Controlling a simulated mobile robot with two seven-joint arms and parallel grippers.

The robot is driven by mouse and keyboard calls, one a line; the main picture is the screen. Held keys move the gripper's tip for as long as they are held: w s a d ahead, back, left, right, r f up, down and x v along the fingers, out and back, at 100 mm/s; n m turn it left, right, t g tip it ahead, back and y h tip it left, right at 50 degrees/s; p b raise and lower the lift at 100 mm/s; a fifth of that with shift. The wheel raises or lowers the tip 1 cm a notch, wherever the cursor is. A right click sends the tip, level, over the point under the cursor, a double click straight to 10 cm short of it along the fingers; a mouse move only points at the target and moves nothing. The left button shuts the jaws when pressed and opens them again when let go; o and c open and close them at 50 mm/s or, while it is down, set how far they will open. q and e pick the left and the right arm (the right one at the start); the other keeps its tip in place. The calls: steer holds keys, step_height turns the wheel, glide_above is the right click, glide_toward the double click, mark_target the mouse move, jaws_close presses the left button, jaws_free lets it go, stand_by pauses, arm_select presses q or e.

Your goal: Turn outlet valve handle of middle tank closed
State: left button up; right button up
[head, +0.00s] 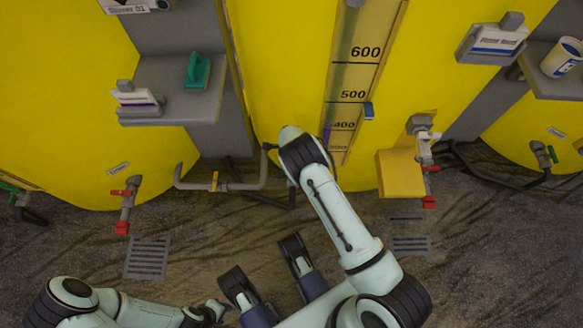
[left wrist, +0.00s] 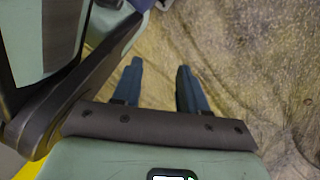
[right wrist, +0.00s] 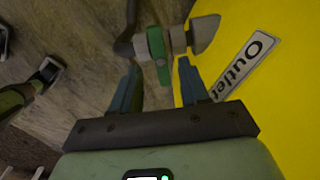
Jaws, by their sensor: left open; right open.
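In the right wrist view an outlet valve with a green handle (right wrist: 158,55) sits on a short grey pipe stub by a yellow tank wall. The handle appears to lie across the pipe. A white "Outlet" label (right wrist: 243,68) is beside it. My right gripper (right wrist: 160,85) is open, with the handle's near end between its fingertips; contact cannot be told. In the head view my right arm covers this gripper and the valve at the middle tank (head: 285,60). My left gripper (head: 265,265) is open and empty, low over the floor; it also shows in the left wrist view (left wrist: 157,80).
Red-handled valves stand at left (head: 125,200) and right (head: 428,180), the right one beside a yellow box (head: 400,173). Shelves (head: 180,85) jut out between tanks. Floor drains lie below.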

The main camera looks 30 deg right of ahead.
arm_select(q)
steer(key=w+r+t+p, duration=0.2)
steer(key=w+r, duration=0.2)
steer(key=w, duration=0.1)
steer(key=shift+w+d, duration=0.35)
steer(key=shift+w, duration=0.05)
arm_select(e)
step_height(320, 180, up, 10)
steer(key=shift+f, duration=0.2)
